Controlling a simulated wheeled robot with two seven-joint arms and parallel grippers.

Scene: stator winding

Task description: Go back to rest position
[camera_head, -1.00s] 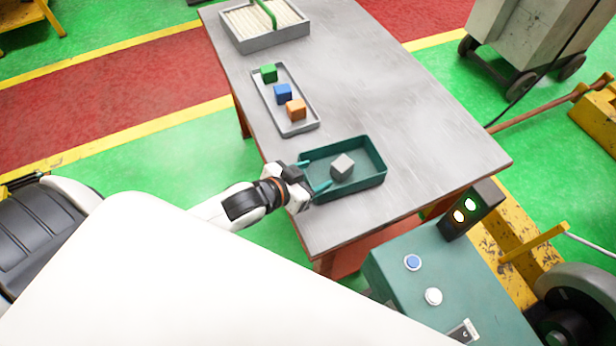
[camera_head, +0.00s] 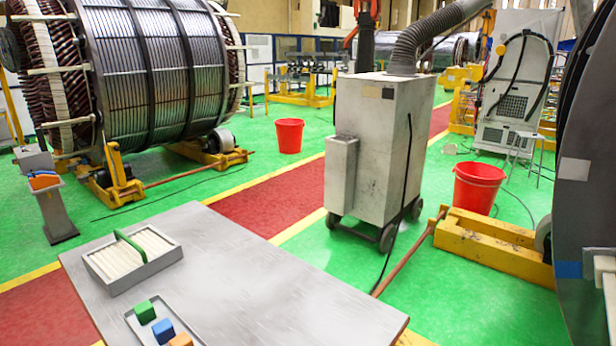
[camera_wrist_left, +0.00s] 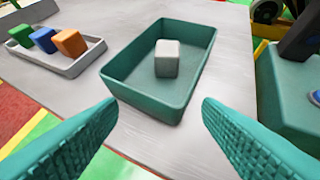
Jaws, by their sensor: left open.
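My left gripper (camera_wrist_left: 160,130) shows in the left wrist view with its two teal fingers wide apart and nothing between them. Beyond the fingertips is a teal bin (camera_wrist_left: 150,97) on the grey table, with a grey cube (camera_wrist_left: 167,59) inside it. The gripper is apart from the bin, on its near side. Neither gripper shows in the head view, and the teal bin is out of that view too.
A grey tray (camera_wrist_left: 70,68) holds a green, a blue and an orange cube. A box of white strips (camera_head: 133,262) with a green handle stands on the table (camera_head: 250,285). A grey wheeled cabinet (camera_head: 375,150) and red buckets (camera_head: 289,136) stand beyond on the floor.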

